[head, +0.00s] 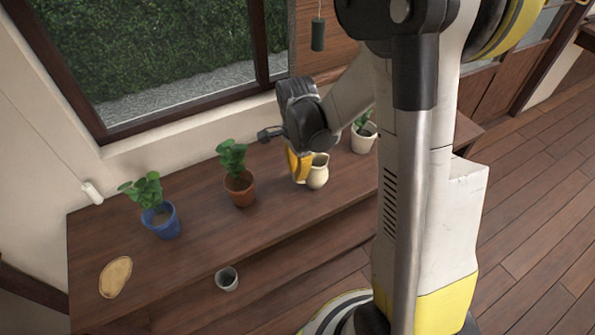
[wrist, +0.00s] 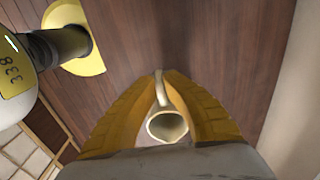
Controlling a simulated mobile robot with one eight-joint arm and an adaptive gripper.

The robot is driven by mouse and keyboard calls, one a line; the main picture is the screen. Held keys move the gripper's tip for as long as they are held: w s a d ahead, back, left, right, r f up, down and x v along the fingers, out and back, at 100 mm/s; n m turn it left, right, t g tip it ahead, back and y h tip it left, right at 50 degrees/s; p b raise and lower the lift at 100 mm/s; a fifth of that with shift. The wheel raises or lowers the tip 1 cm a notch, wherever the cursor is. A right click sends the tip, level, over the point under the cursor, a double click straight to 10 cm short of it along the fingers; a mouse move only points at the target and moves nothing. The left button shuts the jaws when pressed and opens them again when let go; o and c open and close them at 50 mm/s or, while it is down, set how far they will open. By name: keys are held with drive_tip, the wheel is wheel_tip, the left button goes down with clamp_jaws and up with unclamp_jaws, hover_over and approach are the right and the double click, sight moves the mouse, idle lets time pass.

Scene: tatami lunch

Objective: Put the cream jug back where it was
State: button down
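The cream jug (head: 318,172) is upright at the middle right of the dark wooden bench (head: 205,262) under the window. My gripper (head: 299,180) reaches down from the window side at the jug's left. In the wrist view, the jug (wrist: 168,127) shows its open mouth between my yellow fingers. Its handle runs up between the fingertips of my gripper (wrist: 163,76), which are close together on it. I cannot tell whether the jug's base touches the bench.
On the bench stand plants in a blue pot (head: 160,222), a terracotta pot (head: 240,189) and a white pot (head: 363,141). A pale wooden slab (head: 115,277) lies at the left end. A small grey cup (head: 227,279) is near the front edge. Bare bench lies between them.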

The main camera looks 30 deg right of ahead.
drive_tip(key=c, duration=1.6)
unclamp_jaws()
drive_tip(key=shift+f, duration=0.1)
wheel_tip(320, 180, up, 12)
drive_tip(key=p, duration=0.5)
drive_tip(key=shift+s+a+r+n+t, duration=1.15)
drive_tip(key=shift+s+r+n, duration=0.8)
drive_tip(key=shift+n, duration=1)
drive_tip(key=shift+s+a+r+n+t, duration=1.15)
drive_tip(key=shift+s+r+n, duration=0.8)
drive_tip(key=shift+n, duration=0.95)
drive_tip(key=shift+s+a+r+n+t, duration=0.9)
drive_tip(key=shift+s+r+n+t, duration=0.6)
drive_tip(key=shift+s+n, duration=1.05)
drive_tip(key=shift+w+r+n, duration=0.15)
drive_tip(key=shift+w+n, duration=0.25)
